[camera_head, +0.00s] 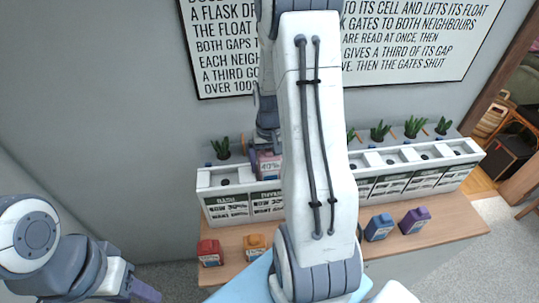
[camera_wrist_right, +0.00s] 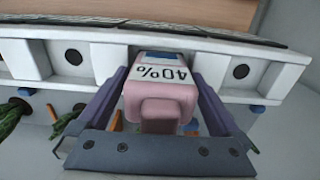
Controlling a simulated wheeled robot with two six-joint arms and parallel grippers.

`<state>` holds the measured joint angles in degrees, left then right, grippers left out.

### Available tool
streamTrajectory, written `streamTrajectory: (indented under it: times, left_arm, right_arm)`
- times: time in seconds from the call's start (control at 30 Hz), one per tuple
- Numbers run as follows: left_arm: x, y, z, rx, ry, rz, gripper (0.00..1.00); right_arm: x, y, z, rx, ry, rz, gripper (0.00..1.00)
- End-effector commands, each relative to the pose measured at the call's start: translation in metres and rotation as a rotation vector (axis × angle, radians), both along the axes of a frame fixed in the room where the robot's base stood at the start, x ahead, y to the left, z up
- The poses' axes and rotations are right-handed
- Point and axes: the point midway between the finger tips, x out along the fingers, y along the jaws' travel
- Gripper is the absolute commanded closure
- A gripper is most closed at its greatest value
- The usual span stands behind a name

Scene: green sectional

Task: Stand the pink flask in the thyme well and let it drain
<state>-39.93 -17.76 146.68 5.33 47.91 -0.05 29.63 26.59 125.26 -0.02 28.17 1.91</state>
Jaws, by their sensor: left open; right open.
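The pink flask (camera_head: 268,166) carries a "40%" label and sits at the white planter, above its second front panel (camera_head: 268,201), whose small print seems to read thyme. In the right wrist view the flask (camera_wrist_right: 160,98) is between the two purple fingers of my right gripper (camera_wrist_right: 165,100). That gripper is open, with a finger on each side of the flask; in the head view it (camera_head: 266,146) comes down from above. The flask's base is hidden, so I cannot tell how deep it sits. My left gripper (camera_head: 146,291) is open and empty at the lower left, away from the table.
Red (camera_head: 210,252), orange (camera_head: 255,245), blue (camera_head: 379,227) and purple (camera_head: 414,220) flasks stand on the wooden table before the white planter (camera_head: 415,178). Several potted plants (camera_head: 380,131) line its back. My right arm hides the planter's middle. A sign (camera_head: 410,40) hangs behind.

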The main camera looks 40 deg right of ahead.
Motion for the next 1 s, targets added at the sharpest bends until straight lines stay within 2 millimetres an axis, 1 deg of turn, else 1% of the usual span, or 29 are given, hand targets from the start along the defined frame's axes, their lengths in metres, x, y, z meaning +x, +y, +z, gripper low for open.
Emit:
streamTrajectory:
  times: [0.17, 0.4, 0.5, 0.6, 0.73, 0.9, 0.97, 1.0]
  left_arm:
    - [0.0, 0.0, -0.005, 0.0, 0.0, 0.0, 0.5]
    - [0.0, 0.0, -0.012, 0.0, 0.0, 0.002, 0.5]
    - [0.0, 0.0, -0.014, 0.0, 0.0, 0.002, 0.5]
    - [0.0, 0.0, -0.015, 0.0, 0.0, 0.002, 0.5]
    - [0.0, 0.0, -0.016, 0.0, 0.0, 0.003, 0.5]
    - [0.0, 0.0, -0.016, 0.0, 0.0, 0.003, 0.5]
    - [0.0, 0.0, -0.016, 0.0, 0.0, 0.003, 0.5]
    - [0.0, 0.0, -0.016, 0.0, 0.0, 0.003, 0.5]
  right_arm:
    - [0.002, -0.001, 0.026, -0.005, -0.008, 0.0, 0.0]
    - [0.002, -0.001, 0.079, -0.005, -0.008, 0.0, 0.0]
    - [0.001, -0.001, 0.097, -0.004, -0.006, 0.0, 0.0]
    - [0.001, -0.001, 0.11, -0.002, -0.003, 0.0, 0.0]
    - [0.0, 0.0, 0.119, -0.001, -0.002, 0.0, 0.0]
    - [0.0, 0.001, 0.121, -0.001, -0.001, 0.002, 0.0]
    - [0.001, 0.005, 0.121, 0.0, -0.001, 0.014, 0.0]
    - [0.003, 0.012, 0.122, 0.001, -0.003, 0.032, 0.0]
